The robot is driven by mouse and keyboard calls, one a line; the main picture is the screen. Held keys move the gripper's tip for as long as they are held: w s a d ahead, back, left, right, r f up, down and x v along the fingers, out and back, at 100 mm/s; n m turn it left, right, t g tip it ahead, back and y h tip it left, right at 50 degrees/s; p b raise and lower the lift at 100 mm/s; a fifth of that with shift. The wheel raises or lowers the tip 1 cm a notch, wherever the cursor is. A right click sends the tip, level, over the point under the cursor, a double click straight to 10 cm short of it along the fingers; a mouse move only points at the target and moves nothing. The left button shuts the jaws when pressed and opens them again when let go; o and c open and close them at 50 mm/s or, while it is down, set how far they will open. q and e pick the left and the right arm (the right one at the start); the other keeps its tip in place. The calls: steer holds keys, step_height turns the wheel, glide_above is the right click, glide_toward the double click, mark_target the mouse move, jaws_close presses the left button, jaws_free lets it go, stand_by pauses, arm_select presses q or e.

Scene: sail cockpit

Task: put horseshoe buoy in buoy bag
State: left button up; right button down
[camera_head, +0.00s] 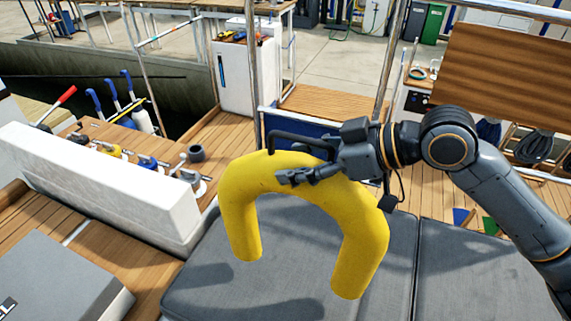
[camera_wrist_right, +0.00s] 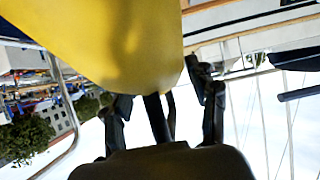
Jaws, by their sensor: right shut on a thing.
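The yellow horseshoe buoy (camera_head: 358,215) is held up by my right gripper (camera_head: 284,160), its curved top up and its two legs hanging down over a grey cushion. The gripper's fingers lie on both sides of the curved top. In the right wrist view the buoy (camera_wrist_right: 110,40) fills the upper left, between the dark fingers of the gripper (camera_wrist_right: 165,92). Behind the buoy is a dark blue fabric-like thing (camera_head: 288,124) at the rail, possibly the buoy bag. The buoy and my gripper partly hide it, and its opening cannot be made out. My left gripper is not in view.
Grey cushions (camera_head: 462,270) lie below the buoy. Steel rail posts (camera_head: 392,55) stand behind. A wooden table leaf (camera_head: 505,65) is at upper right, and coiled ropes (camera_head: 533,147) hang below it.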

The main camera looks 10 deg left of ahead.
mark_target(343, 178)
steer(key=s+d+r+b, duration=0.1)
steer(key=s+d+r, duration=0.2)
steer(key=s+d, duration=0.1)
steer(key=w+d+f+m+t+h, duration=0.1)
steer(key=w+d+f+m+t, duration=0.2)
steer(key=shift+d+f, duration=0.1)
steer(key=shift+f, duration=0.1)
steer(key=w+d+f+m+t+h, duration=0.1)
steer(key=w+d+m+t+h, duration=0.2)
steer(key=d+m+h, duration=0.2)
steer(key=w+d+f+m+t+h, duration=0.1)
steer(key=w+d+m+t+h, duration=0.2)
steer(key=d, duration=0.9)
steer(key=m+t+h, duration=0.1)
steer(key=m+h, duration=0.2)
steer(key=m, duration=0.1)
steer(key=shift+d+f+m, duration=0.15)
steer(key=shift+d+m, duration=0.15)
steer(key=shift+m, duration=0.1)
